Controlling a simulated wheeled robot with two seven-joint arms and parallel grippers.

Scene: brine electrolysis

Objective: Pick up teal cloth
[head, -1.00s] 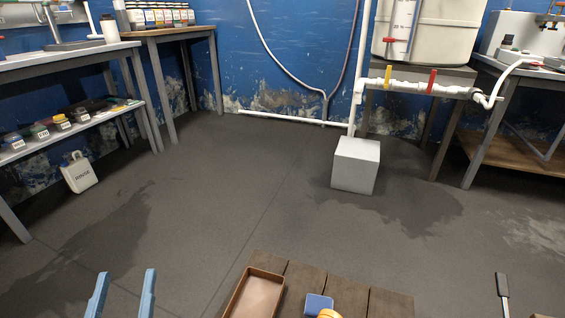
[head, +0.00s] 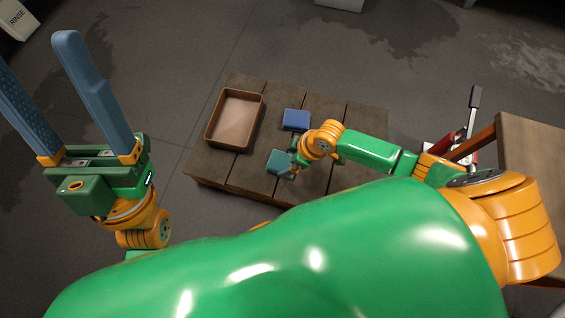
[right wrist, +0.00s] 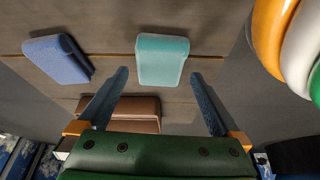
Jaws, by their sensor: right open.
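The teal cloth (head: 277,161) is a folded, pad-like block lying on a low wooden table (head: 225,172). It also shows in the right wrist view (right wrist: 162,60). My right gripper (head: 291,166) is small in the head view, just over the cloth, and partly hidden by its own wrist. In the right wrist view, the right gripper (right wrist: 157,74) has its fingers apart with nothing held between them. The cloth lies just beyond the fingertips, roughly centred between them. My left gripper (head: 36,85) is at the left of the head view, open and empty, away from the table.
A blue folded block (head: 296,119) lies close to the teal cloth. A brown tray (head: 208,128) sits at the table's left end. A taller wooden table (head: 535,150) stands at the right, with a red-and-white object (head: 462,140) beside it. The floor left of the low table is clear.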

